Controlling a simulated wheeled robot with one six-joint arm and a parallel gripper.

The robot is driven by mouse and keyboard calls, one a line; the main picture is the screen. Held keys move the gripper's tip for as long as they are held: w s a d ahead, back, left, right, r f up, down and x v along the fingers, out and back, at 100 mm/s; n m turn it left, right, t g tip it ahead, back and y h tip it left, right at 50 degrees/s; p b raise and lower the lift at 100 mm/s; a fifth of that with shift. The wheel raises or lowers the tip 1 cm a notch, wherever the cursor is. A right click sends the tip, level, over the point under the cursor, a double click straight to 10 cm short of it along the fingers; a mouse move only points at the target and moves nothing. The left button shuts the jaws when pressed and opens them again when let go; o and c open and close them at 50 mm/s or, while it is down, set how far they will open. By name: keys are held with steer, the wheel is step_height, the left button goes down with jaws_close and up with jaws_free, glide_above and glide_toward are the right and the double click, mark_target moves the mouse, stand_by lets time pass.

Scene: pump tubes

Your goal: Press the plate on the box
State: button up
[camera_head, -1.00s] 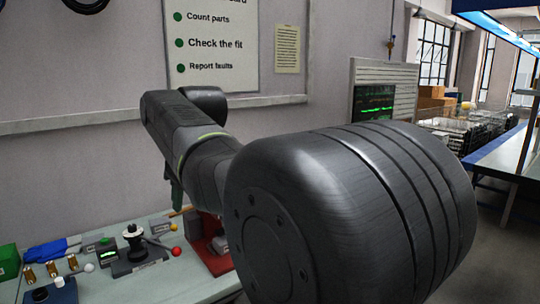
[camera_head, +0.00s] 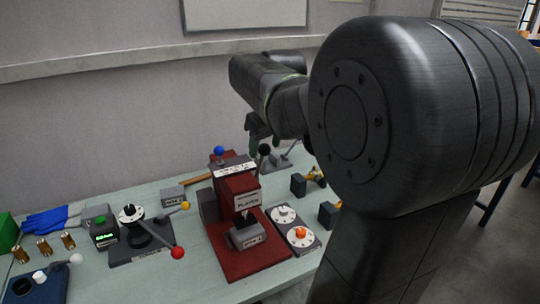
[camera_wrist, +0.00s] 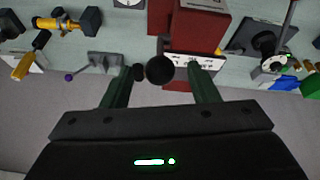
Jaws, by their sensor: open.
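A dark red press (camera_head: 238,190) with a white label stands on its red base plate (camera_head: 262,262) at the middle of the bench. A grey box (camera_head: 246,236) with a label sits on that base, under the press head. I cannot make out a separate plate on the box. A black ball knob (camera_head: 264,149) shows beside the press top. My gripper (camera_head: 262,130) is above and behind the press. In the wrist view its open fingers (camera_wrist: 160,68) stand either side of the black knob (camera_wrist: 159,71), with the press body (camera_wrist: 193,25) beyond. Contact cannot be told.
Left of the press stands a black device with a red-ball lever (camera_head: 178,252). A blue glove (camera_head: 50,219), brass cylinders (camera_head: 45,250) and a green-lit unit (camera_head: 103,230) lie farther left. A panel with dials (camera_head: 293,229) and dark blocks (camera_head: 298,184) are to the right.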

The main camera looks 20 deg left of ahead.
mark_target(262, 161)
steer(key=x, duration=0.5)
steer(key=shift+a+f, duration=0.15)
steer(key=shift+f, duration=0.2)
steer(key=shift+c, duration=0.2)
steer(key=c, duration=1)
steer(key=shift+o, duration=0.2)
steer(key=shift+f, duration=0.15)
steer(key=b, duration=0.1)
steer(key=d+b, duration=0.1)
steer(key=shift+s+f+t+y+b, duration=0.25)
steer(key=shift+s+t+y+b, duration=0.1)
steer(key=shift+t+y+b, duration=0.05)
